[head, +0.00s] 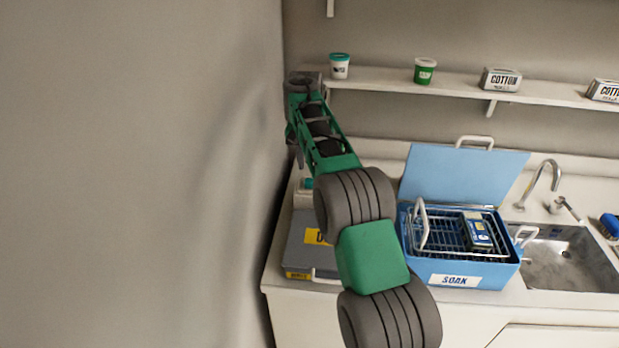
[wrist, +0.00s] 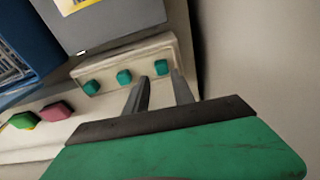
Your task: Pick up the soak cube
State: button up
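No cube carries a readable name, so I cannot tell for sure which is the soak cube. In the wrist view three small teal cubes sit in a row on a beige block: a left cube (wrist: 91,87), a middle cube (wrist: 124,76) and a right cube (wrist: 161,67). My gripper (wrist: 160,76) is open, its two fingers apart, with the right cube showing between and just beyond the tips. I cannot tell whether they touch it. In the head view one teal cube (head: 308,184) shows beside my arm, which hides the others.
The beige block (wrist: 133,64) stands beside a grey case (head: 303,245) and the wall. An open blue tub (head: 500,275) labelled SOAK holds a wire basket, with a sink (head: 570,262) right of it. Green (wrist: 22,120) and pink (wrist: 57,110) pieces lie on the counter. A shelf (head: 450,83) runs above.

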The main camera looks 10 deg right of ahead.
aim_at(309, 180)
jog(key=f, duration=0.2)
jog(key=w+f, duration=0.1)
jog(key=f, duration=0.4)
jog(key=shift+w+d+f, duration=0.25)
jog(key=shift+w, duration=0.15)
jog(key=shift+c, duration=0.3)
grip_shut()
